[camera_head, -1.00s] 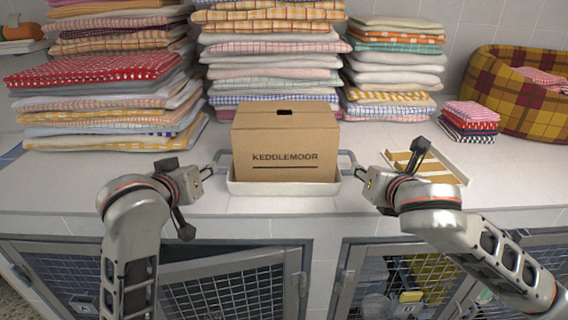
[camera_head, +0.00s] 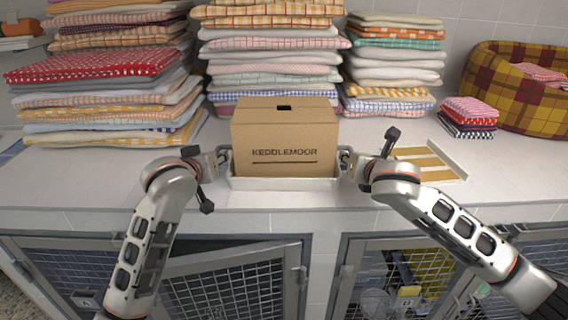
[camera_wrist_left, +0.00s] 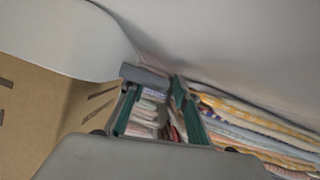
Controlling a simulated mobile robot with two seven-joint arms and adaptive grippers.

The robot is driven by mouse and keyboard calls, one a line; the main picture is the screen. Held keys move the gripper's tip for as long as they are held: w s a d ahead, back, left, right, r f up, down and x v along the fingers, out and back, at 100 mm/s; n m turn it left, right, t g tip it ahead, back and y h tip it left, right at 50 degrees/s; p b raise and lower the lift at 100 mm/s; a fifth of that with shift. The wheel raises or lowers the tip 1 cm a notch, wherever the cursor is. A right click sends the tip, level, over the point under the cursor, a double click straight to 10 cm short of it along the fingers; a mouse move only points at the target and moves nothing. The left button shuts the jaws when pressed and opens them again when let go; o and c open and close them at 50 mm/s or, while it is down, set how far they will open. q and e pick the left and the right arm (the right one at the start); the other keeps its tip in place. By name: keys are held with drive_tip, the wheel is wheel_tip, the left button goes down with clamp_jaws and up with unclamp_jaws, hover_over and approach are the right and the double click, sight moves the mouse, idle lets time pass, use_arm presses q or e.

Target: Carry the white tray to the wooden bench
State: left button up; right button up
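The white tray (camera_head: 285,184) stands on the pale counter, with a brown cardboard box marked KEDDLEMOOR (camera_head: 284,140) upright in it. My left gripper (camera_head: 220,158) is at the tray's left handle. In the left wrist view its fingers (camera_wrist_left: 156,112) are apart, and a grey bar, apparently the handle, crosses near their tips. My right gripper (camera_head: 347,158) is at the right handle; its fingers are too small and hidden to judge. I cannot identify the wooden bench with certainty.
Tall stacks of folded towels (camera_head: 273,65) stand close behind the box. Mesh kennel doors (camera_head: 228,285) are below the counter; the left one looks ajar.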

use_arm(q)
drive_tip(key=shift+w+f, duration=0.2)
drive_tip(key=shift+w, duration=0.35)
use_arm(e)
drive_tip(key=shift+w+f, duration=0.2)
drive_tip(key=shift+w, duration=0.35)
use_arm(q)
clamp_jaws()
use_arm(e)
clamp_jaws()
use_arm(q)
drive_tip(key=shift+r, duration=0.2)
use_arm(e)
drive_tip(key=shift+r, duration=0.2)
